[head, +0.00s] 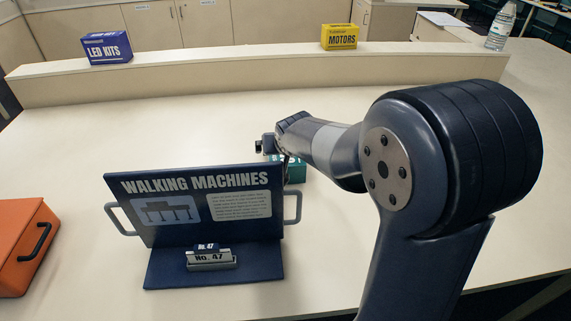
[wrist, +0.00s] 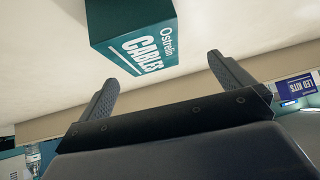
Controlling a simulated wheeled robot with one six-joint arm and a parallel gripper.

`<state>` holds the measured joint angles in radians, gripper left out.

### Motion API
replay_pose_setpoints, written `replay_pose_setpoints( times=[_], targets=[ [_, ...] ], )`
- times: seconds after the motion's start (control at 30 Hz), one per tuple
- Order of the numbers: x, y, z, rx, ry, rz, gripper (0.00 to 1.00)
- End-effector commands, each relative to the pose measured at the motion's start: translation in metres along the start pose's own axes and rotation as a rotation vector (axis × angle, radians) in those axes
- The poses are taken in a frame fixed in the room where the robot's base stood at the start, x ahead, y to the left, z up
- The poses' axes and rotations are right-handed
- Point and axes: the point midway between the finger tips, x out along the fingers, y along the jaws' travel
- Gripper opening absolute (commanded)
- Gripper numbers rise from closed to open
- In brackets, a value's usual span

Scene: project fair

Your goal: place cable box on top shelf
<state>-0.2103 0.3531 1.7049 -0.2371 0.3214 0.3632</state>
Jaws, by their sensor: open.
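The cable box (wrist: 145,42) is teal with white "Ostrelin CABLES" lettering, and it stands on the table just beyond my fingers in the wrist view. In the head view the teal cable box (head: 297,174) is mostly hidden behind the sign and my arm. My gripper (wrist: 161,68) is open and empty, its fingertips close to the box; whether they touch it I cannot tell. In the head view my gripper (head: 268,146) is partly visible behind the sign. The raised shelf (head: 230,66) runs along the back of the table.
On the shelf stand a blue LED KITS box (head: 108,48) at left and a yellow MOTORS box (head: 339,37); bare room lies between them. A bottle (head: 500,27) stands at right. The WALKING MACHINES sign (head: 195,205) stands in front, an orange case (head: 22,245) at left.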

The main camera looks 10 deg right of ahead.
Motion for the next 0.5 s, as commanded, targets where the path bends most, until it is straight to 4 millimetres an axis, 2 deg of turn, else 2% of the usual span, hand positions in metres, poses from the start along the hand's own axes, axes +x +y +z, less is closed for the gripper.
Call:
replay_pose_setpoints(
  times=[0.27, 0.37, 0.5],
  targets=[
    [0.002, 0.015, -0.002, 0.012, 0.013, 0.072, 1.00],
    [0.010, 0.016, -0.002, 0.012, 0.012, 0.075, 1.00],
    [0.030, 0.018, -0.002, 0.012, 0.010, 0.074, 1.00]
  ],
)
